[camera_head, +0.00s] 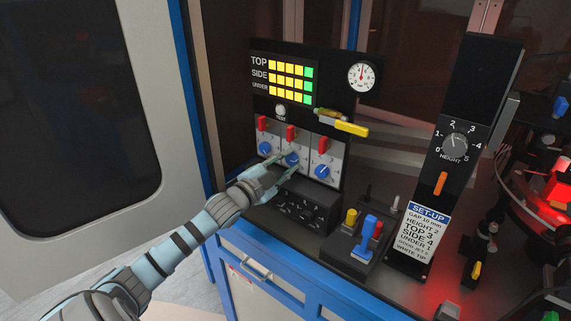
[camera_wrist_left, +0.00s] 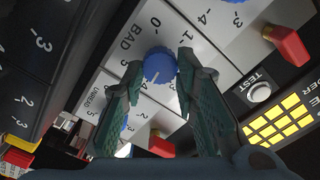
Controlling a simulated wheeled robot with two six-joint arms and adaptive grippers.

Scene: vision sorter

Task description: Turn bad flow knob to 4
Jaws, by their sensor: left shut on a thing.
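The bad flow knob (camera_head: 292,158) is the round blue middle knob of three on the pale panel in the head view. In the left wrist view the blue knob (camera_wrist_left: 159,66) sits beside the word BAD, with numbers around it. My left gripper (camera_head: 286,164) reaches in from the lower left, its fingers on either side of this knob. In the left wrist view my left gripper (camera_wrist_left: 161,62) is shut on the knob, which shows between the green fingertips. I cannot read the knob's setting for sure. My right gripper is not in view.
Blue knobs stand close on the left (camera_head: 265,148) and right (camera_head: 322,171), with red switches (camera_head: 291,132) above. A yellow-handled tool (camera_head: 344,128) sticks out at upper right. A black dial box (camera_head: 306,207) lies below. A set-up card (camera_head: 419,232) stands to the right.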

